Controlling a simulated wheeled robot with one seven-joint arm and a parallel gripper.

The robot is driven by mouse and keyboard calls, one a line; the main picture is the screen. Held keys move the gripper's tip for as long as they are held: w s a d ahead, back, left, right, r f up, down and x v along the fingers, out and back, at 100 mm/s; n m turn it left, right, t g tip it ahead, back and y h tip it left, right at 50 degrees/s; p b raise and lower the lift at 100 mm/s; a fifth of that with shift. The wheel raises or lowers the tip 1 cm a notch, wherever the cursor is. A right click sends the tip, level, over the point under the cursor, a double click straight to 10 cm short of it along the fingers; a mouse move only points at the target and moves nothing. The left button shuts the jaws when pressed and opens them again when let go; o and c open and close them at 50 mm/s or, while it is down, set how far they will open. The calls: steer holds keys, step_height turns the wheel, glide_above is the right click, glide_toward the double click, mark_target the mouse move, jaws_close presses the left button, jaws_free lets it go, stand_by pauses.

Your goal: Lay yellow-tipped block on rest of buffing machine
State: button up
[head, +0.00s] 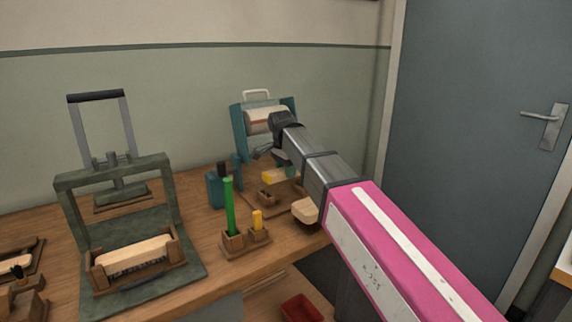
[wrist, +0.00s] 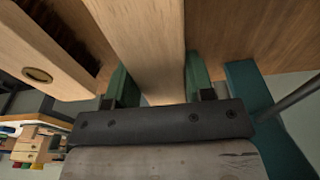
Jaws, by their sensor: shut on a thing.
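The yellow-tipped block (head: 272,177) is in my gripper (head: 290,172), below the end of my arm in the head view. Its yellow end points left. In the wrist view its plain wooden length (wrist: 148,40) runs between the two green finger pads, and the yellow tip is out of sight. The buffing machine (head: 238,133) is teal with a pale roller and stands behind my gripper. A small wooden piece (head: 268,197), which looks like the rest, sits on the bench just below the block. My arm hides part of the machine. Contact between block and rest cannot be told.
A pale wooden block (head: 305,210) sits near the bench edge beside my arm. A wooden holder (head: 233,246) has a green stick and a yellow stick. A green press (head: 170,200) with a brush block stands left. A red bin (head: 301,308) is below.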

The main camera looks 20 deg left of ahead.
steer(key=shift+f, duration=0.5)
steer(key=shift+s+f, duration=0.1)
steer(key=shift+f, duration=0.15)
stand_by(0.9)
steer(key=shift+f, duration=1.8)
steer(key=shift+f, duration=0.4)
steer(key=o, duration=1.5)
steer(key=shift+s+a+r, duration=0.1)
steer(key=shift+r, duration=1.2)
steer(key=shift+s+a+r, duration=0.15)
steer(key=shift+r, duration=1.15)
steer(key=shift+s+a+r, duration=0.1)
steer(key=shift+r, duration=1.3)
